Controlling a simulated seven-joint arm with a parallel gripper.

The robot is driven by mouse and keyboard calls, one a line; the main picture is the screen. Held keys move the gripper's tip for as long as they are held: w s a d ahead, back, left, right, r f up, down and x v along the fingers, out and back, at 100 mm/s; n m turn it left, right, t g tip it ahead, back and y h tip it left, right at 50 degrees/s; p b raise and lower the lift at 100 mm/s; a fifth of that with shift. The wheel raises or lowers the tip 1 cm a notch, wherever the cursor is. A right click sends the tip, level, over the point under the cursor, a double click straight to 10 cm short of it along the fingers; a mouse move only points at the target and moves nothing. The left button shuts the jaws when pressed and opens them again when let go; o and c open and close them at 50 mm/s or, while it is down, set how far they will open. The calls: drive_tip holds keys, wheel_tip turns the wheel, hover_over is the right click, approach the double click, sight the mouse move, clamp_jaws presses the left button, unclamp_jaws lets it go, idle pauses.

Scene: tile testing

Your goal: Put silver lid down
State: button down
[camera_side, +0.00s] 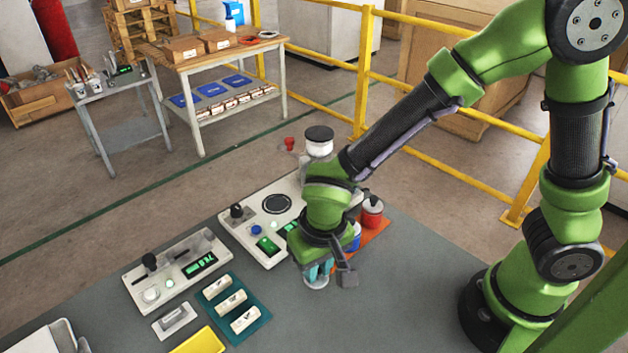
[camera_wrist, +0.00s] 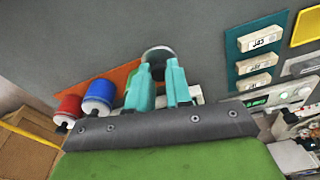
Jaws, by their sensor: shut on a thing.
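My gripper (camera_side: 318,270) points down over the grey table, in front of the control box with the dark round plate. Its two teal fingers (camera_wrist: 170,85) show in the wrist view. They are shut on a round silver lid (camera_wrist: 158,54), which pokes out beyond the fingertips. In the side view the silver lid (camera_side: 316,283) shows as a pale disc under the fingers, close to the tabletop; I cannot tell if it touches. The fingers cover part of the lid in both views.
An orange mat (camera_side: 377,233) with a red jar (camera_side: 372,212) and a blue jar (camera_side: 354,237) is just right of my gripper. A teal tray (camera_side: 262,312) of labelled tiles and a yellow tray (camera_side: 200,342) lie to the left. The table (camera_side: 400,310) is clear in front and right.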

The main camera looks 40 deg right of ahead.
sight(290, 286)
drive_tip(key=w+a, duration=0.1)
drive_tip(key=w, duration=0.1)
drive_tip(key=w+a, duration=0.1)
drive_tip(key=w, duration=0.1)
drive_tip(key=shift+a+f, duration=0.25)
drive_tip(key=shift+a, duration=0.05)
drive_tip(key=shift+a+f, duration=0.1)
drive_tip(key=shift+f, duration=1.65)
drive_tip(key=shift+f, duration=0.15)
drive_tip(key=c, duration=1)
unclamp_jaws()
drive_tip(key=shift+c, duration=0.2)
